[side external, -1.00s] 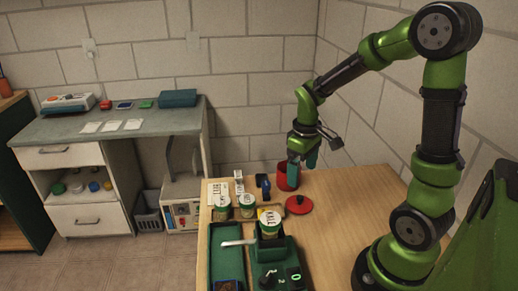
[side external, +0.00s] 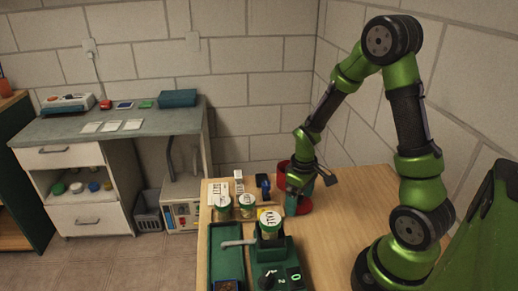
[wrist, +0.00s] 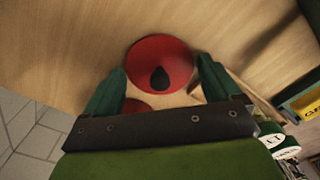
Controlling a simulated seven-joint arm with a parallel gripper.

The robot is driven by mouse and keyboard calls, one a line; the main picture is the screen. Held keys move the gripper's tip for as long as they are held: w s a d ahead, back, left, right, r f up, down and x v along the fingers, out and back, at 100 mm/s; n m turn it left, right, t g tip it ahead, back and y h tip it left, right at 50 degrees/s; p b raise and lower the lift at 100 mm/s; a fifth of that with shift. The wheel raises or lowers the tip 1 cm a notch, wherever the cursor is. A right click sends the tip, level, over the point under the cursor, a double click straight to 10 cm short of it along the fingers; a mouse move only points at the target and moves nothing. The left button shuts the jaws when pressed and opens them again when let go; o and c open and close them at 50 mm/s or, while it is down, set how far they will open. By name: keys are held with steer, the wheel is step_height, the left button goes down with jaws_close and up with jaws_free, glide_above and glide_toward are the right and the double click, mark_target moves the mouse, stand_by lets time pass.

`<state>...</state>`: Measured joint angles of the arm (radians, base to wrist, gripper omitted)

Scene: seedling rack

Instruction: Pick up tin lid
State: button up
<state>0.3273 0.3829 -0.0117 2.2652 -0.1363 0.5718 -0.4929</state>
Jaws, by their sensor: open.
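The tin lid is a red disc with a dark knob. My gripper (wrist: 160,78) is open and empty; a contact with the lid cannot be told. The red tin (side external: 282,172) stands just behind my gripper, partly hidden. A red patch at the palm edge in the wrist view is mostly covered.
A green scale (side external: 272,258) with a labelled jar (side external: 268,222) on it stands left of the lid. Two more jars (side external: 222,207) and a green tray (side external: 226,255) are further left. The table right of the lid is clear.

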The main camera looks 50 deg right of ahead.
mark_target(300, 197)
steer(key=c, duration=0.7)
steer(key=shift+r, duration=0.1)
step_height(300, 197, up, 8)
steer(key=shift+r, duration=0.1)
steer(key=shift+d+r, duration=0.15)
steer(key=shift+r, duration=0.2)
steer(key=w+d+r, duration=0.5)
steer(key=w+d, duration=0.1)
steer(key=w, duration=0.2)
steer(key=shift+s+a+f, duration=0.1)
steer(key=shift+f, duration=3.15)
